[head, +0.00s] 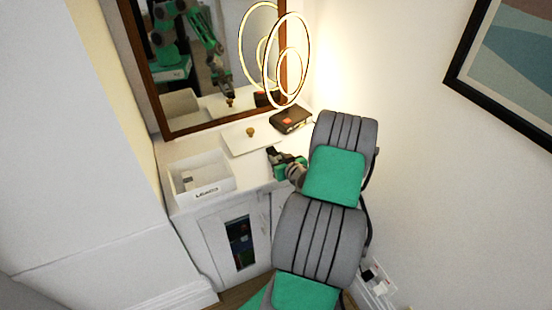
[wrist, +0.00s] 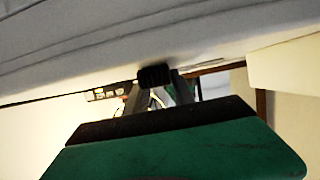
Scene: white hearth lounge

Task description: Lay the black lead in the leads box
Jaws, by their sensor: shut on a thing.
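My gripper (head: 274,157) is at the edge of the white cabinet top, to the right of the leads box, partly hidden behind my arm in the head view. In the wrist view it is shut on a small black ribbed thing (wrist: 155,76), taken to be the black lead; only this end of it shows clearly. The leads box (head: 202,193) is an open white box with a dark label on its front, standing at the left front of the cabinet top. A small grey piece lies inside it. My gripper is apart from the box.
A white lid (head: 236,145) with a brass knob (head: 250,132) lies behind the gripper. A dark case (head: 291,120) and a lit ring lamp (head: 286,62) stand at the back right. A wood-framed mirror (head: 168,132) backs the cabinet (head: 209,232). White wall bounds the right.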

